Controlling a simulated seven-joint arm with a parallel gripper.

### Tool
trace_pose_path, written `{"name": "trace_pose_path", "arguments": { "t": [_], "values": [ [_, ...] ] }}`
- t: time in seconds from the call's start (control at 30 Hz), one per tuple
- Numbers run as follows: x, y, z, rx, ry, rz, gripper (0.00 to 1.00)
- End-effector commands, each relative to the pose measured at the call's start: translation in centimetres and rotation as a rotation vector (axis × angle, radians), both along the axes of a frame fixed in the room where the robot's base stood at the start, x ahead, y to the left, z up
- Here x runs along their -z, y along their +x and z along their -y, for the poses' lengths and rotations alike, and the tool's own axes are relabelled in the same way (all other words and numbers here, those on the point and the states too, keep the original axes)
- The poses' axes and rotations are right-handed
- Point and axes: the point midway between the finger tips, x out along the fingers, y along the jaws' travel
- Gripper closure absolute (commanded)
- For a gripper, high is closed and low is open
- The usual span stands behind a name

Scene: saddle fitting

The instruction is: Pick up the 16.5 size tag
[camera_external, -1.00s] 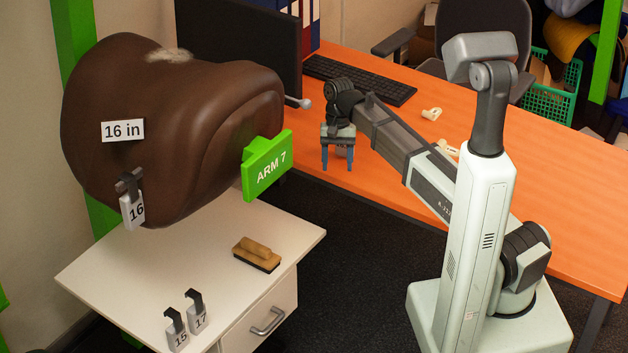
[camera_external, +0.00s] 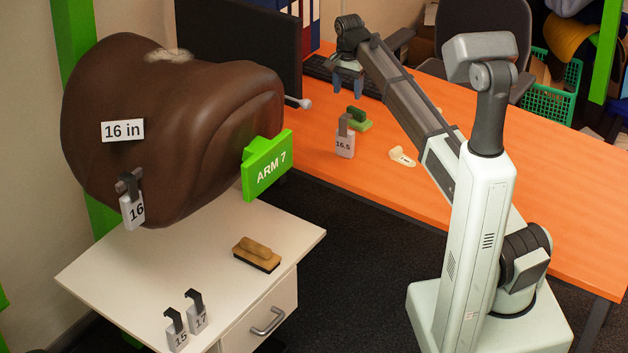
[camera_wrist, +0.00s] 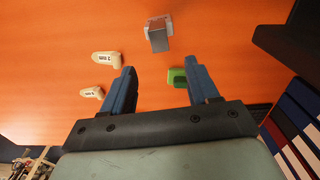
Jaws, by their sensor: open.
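The 16.5 size tag (camera_external: 345,143) is a light grey block with a dark hook on top. It stands on the orange desk (camera_external: 480,175) near its front edge. In the wrist view the tag (camera_wrist: 158,33) shows at the top centre, beyond the fingertips. My gripper (camera_external: 359,90) is open and empty, with blue fingers pointing down. It is above the desk, higher than the tag and farther back. In the wrist view the gripper's fingers (camera_wrist: 163,82) are apart with nothing between them.
A green block (camera_external: 358,119) sits just behind the tag, and a cream piece (camera_external: 402,156) lies to its right. The monitor (camera_external: 240,50) and keyboard (camera_external: 345,78) are near my gripper. Tags 15 (camera_external: 177,337) and 17 (camera_external: 197,315) stand on the white cabinet; tag 16 (camera_external: 133,208) hangs on the saddle.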

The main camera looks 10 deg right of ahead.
Motion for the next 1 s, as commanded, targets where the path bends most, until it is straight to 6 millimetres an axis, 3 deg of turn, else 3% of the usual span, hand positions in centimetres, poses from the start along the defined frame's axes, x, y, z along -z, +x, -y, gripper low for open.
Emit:
{"name": "trace_pose_path", "arguments": {
  "t": [0.1,0.3,0.67,1.0],
  "values": [
    [2.3,-0.2,0.0,-0.001,0.000,-0.001,0.40],
    [5.2,-0.2,0.0,-0.002,0.000,-0.001,0.40],
    [6.9,-0.2,-0.1,-0.003,0.001,-0.001,0.40],
    [10.9,-0.6,-0.4,-0.002,0.000,-0.001,0.40]
  ]
}}
